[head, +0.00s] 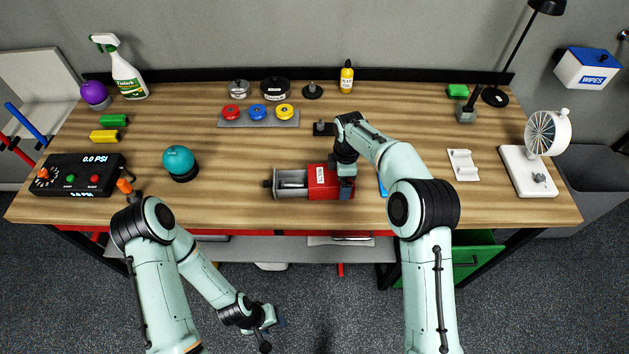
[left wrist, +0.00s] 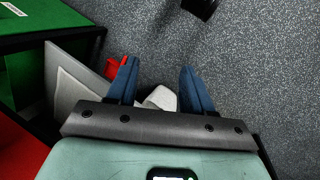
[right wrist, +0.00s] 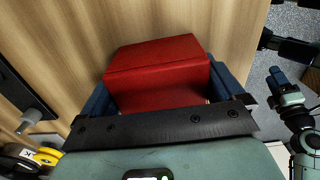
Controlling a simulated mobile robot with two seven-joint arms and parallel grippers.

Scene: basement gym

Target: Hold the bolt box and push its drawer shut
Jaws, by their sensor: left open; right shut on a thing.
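The red bolt box (head: 318,178) stands on the workbench near its front edge. Its grey drawer (head: 291,186) sticks out to the left, with a dark knob (head: 266,184) at its end. My right gripper (head: 345,186) is shut on the right part of the box. In the right wrist view the red box (right wrist: 160,75) sits between the blue fingers; the drawer is hidden there. My left gripper (head: 279,321) hangs low in front of the bench, away from the box. In the left wrist view its blue fingers (left wrist: 158,85) are apart with nothing held.
Left of the box stand a teal ball (head: 179,160) and a pressure gauge unit (head: 78,175). Behind it is a tray of coloured discs (head: 258,117). A fan (head: 540,135) stands far right. The bench top (head: 235,155) left of the drawer is clear.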

